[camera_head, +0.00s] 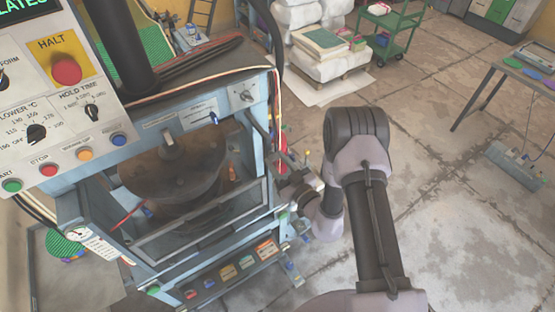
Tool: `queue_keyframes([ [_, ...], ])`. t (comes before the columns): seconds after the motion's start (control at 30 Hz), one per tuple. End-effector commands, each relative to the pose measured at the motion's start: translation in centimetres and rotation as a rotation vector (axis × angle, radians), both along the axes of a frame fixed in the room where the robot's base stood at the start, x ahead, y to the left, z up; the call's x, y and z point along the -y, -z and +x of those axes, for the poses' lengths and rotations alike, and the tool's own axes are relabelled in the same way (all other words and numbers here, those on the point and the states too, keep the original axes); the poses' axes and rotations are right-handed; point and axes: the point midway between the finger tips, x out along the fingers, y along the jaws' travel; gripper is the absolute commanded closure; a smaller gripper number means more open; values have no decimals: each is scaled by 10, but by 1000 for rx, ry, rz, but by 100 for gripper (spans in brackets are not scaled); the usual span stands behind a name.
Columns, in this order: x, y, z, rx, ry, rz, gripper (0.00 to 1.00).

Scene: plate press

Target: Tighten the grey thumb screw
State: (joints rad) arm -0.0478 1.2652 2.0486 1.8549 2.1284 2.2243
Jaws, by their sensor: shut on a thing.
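My arm reaches in from the lower right, and my gripper (290,188) is at the right side of the blue-grey press (262,120). The jaws are shut on a small part there, low on the press's right edge. The part is mostly hidden by the gripper, and I cannot make out whether it is the grey thumb screw. A small grey knob (246,95) sits on a pale plate at the press's upper right corner, apart from my gripper.
A control panel (60,115) with a red HALT button (67,69) stands at the left. A red cylinder (282,162) is just above my gripper. A green cart (390,30) and wrapped white sacks (318,62) stand behind. A table (515,75) is at right. The floor between is clear.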

Motion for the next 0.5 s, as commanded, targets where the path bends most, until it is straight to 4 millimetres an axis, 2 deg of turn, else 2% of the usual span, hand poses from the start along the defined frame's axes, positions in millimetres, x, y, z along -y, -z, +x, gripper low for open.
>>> queue_keyframes([
  [0.5, 0, 0, 0, -62, 0, 91, 100],
])
